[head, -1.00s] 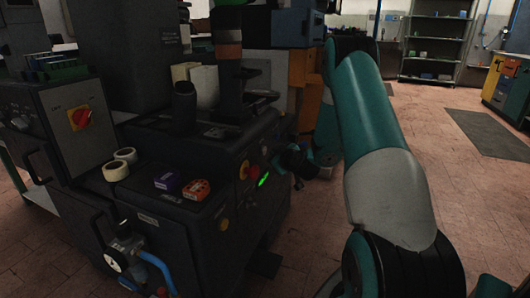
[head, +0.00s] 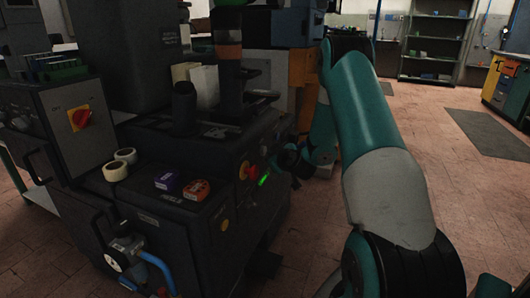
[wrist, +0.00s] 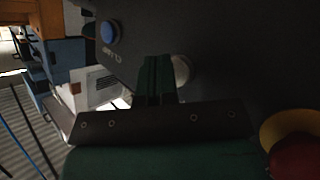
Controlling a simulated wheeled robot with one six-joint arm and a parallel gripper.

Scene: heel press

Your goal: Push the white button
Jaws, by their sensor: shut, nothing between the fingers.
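The white button (wrist: 183,69) shows in the wrist view as a pale round shape on the dark machine panel, partly hidden behind my gripper's fingers. My gripper (wrist: 157,62) is shut and empty, with its green fingertips just left of the button in the picture. I cannot tell whether they touch the panel or button. In the head view my gripper (head: 282,157) is small and dark at the front face of the machine (head: 215,240). The white button cannot be made out there.
A blue button (wrist: 109,33) lies up and left on the panel. A red mushroom button (wrist: 297,158) on a yellow base is at lower right.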

